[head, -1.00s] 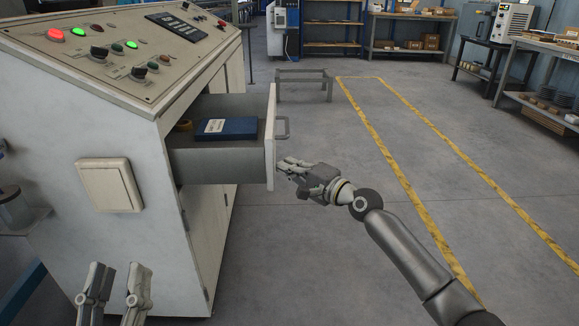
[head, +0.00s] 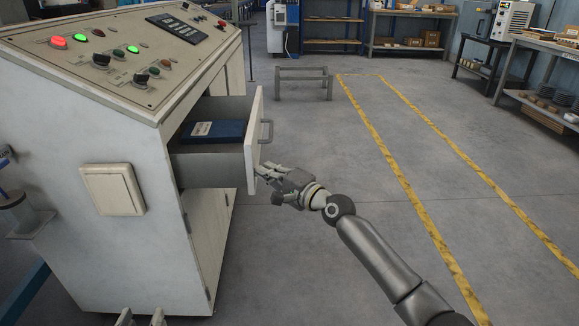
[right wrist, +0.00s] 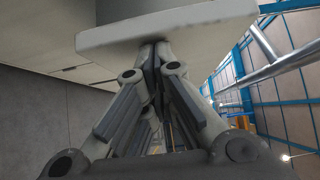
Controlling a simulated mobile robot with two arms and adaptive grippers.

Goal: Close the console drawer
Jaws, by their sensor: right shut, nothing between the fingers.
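The console drawer (head: 254,138) sticks partly out of the console's right side, with a blue box (head: 213,131) inside. Its handle (head: 267,131) is on the outer face of the front panel. My right gripper (head: 262,171) is shut and empty, its fingertips at the lower part of the panel, below the handle. In the right wrist view the closed fingers (right wrist: 158,60) meet the pale drawer panel (right wrist: 165,24); they appear to touch it. My left gripper (head: 141,318) shows only its fingertips at the bottom edge, spread apart.
The console (head: 110,240) has a sloped top with lit buttons, a wall switch (head: 113,189) on its side and cabinet doors below the drawer. A low metal frame (head: 303,83) stands behind on the floor. The floor to the right, with yellow lines, is clear.

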